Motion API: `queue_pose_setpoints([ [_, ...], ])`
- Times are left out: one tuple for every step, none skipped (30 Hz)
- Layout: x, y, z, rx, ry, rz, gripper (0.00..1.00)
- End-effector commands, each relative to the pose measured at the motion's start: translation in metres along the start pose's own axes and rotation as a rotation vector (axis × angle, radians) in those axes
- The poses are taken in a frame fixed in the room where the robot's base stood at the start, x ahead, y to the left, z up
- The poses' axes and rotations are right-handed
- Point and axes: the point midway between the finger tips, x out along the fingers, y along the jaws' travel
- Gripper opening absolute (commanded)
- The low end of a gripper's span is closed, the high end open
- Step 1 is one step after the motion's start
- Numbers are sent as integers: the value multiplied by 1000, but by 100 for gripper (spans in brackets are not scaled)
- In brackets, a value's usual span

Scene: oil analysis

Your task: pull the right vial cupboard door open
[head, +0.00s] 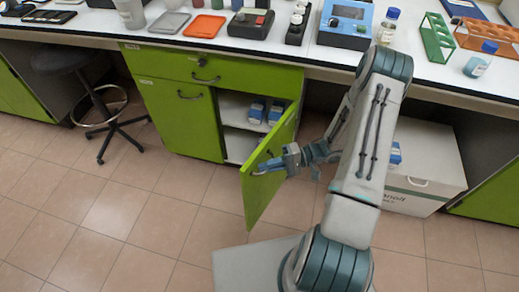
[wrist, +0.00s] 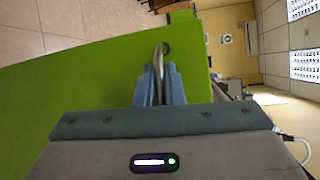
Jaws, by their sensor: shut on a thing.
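The right vial cupboard door (head: 257,185) is green and stands swung well out from the cupboard. Its face also fills much of the wrist view (wrist: 85,85). My gripper (head: 268,168) is at the door's outer face, near its free edge. In the wrist view its blue fingers (wrist: 159,85) are shut on the metal door handle (wrist: 159,60). Behind the door, the cupboard's shelf (head: 236,110) shows, with several blue and white boxes (head: 257,111) on it. The lower right of the cupboard inside is hidden by the door.
The left cupboard door (head: 180,118) and the drawer (head: 215,70) above are shut. A black stool (head: 85,90) stands at the left. A white box (head: 424,170) is on the floor right of my arm. The tiled floor (head: 150,215) at front left is clear.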

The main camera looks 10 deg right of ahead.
Motion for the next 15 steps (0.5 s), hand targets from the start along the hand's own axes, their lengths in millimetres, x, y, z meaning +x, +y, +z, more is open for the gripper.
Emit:
queue_pose_setpoints([
  [-9,-1,3,-9,-34,10,0],
  [-13,1,6,-12,-56,14,0],
  [-19,2,10,-17,-85,18,0],
  [-23,3,13,-19,-106,20,0],
  [-28,4,16,-22,-124,23,0],
  [-33,6,19,-25,-147,25,0],
  [-36,7,21,-28,-165,28,0],
  [-40,8,22,-31,-179,29,0],
  [-44,9,25,-34,-198,32,0],
  [-48,9,26,-36,-210,33,0],
  [-51,10,27,-38,-221,35,0],
  [-54,10,29,-40,-236,37,0],
  [-56,11,30,-41,-244,37,0],
  [-58,11,31,-42,-252,39,0],
  [-60,12,32,-43,-262,41,0],
])
